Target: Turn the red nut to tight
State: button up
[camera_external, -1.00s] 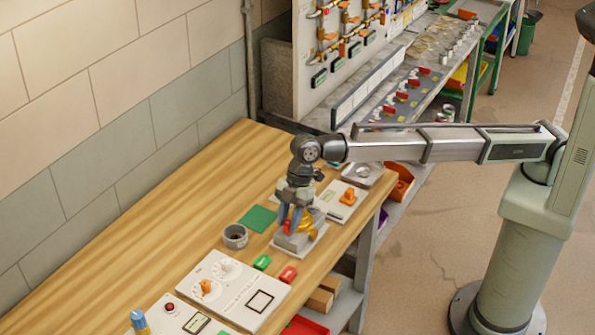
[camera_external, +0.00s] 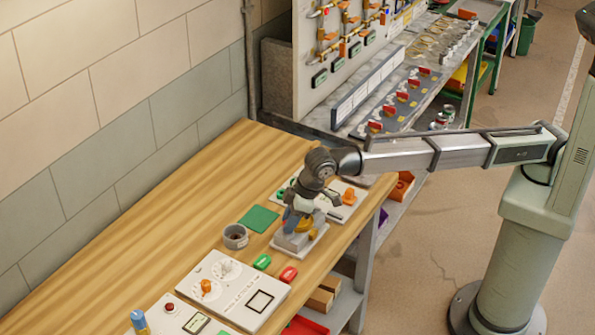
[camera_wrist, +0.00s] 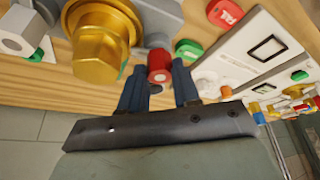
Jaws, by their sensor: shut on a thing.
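The red nut (camera_wrist: 159,65) shows in the wrist view as a small red cylinder with a darker end. My gripper (camera_wrist: 159,68) has its two blue fingers on either side of the nut and is shut on it. A large brass hex fitting (camera_wrist: 100,45) is just left of the fingers; it shows as a yellow piece in the external view (camera_external: 307,226). It sits on a grey block (camera_external: 297,241) on a pale plate. In the external view my gripper (camera_external: 289,222) is tilted down at this fixture, and the nut is hidden there.
A green block (camera_external: 262,262) and a red block (camera_external: 288,274) lie in front of the fixture. A grey cup (camera_external: 235,236) and a green mat (camera_external: 258,218) are to its left. The wooden bench (camera_external: 180,205) is clear farther left.

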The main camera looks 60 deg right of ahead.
jog(key=shift+m+h, duration=0.4)
jog(key=shift+m, duration=0.5)
jog(key=shift+s, duration=0.1)
jog(key=o, duration=1.1)
jog(key=shift+c, duration=0.2)
